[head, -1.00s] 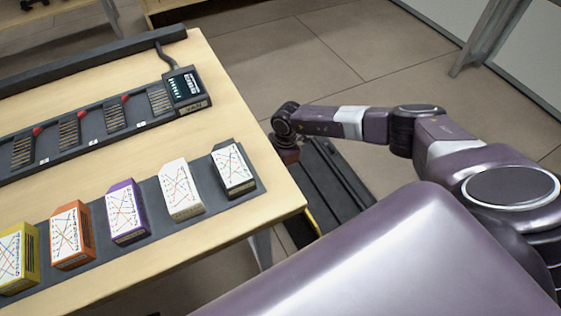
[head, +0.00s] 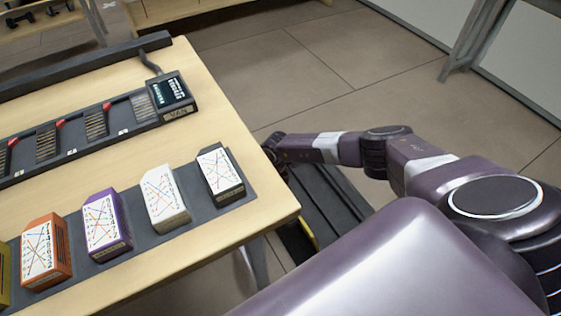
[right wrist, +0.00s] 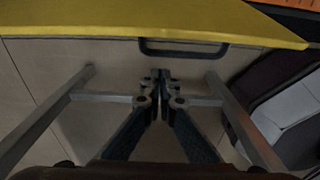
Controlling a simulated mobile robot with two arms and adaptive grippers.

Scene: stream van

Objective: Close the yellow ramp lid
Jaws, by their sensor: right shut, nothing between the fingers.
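A yellow panel (right wrist: 140,18), which looks like the ramp lid, spans the top of the right wrist view. A dark bar handle (right wrist: 185,50) shows at its lower edge. My right gripper (right wrist: 160,76) is shut and empty, its fingertips below the handle in the picture; I cannot tell whether they touch it. In the head view, my right arm reaches past the table corner, and its gripper is hidden behind the table. A small yellow edge (head: 308,236) shows on a dark ramp-like structure (head: 325,205) beside the table. My left gripper is in neither current view.
The wooden table (head: 226,100) fills the left of the head view. It holds several coloured boxes on a dark strip and a dark rack with a display unit (head: 172,95). Grey metal legs (right wrist: 225,110) flank my gripper in the wrist view. Open floor (head: 310,75) lies beyond.

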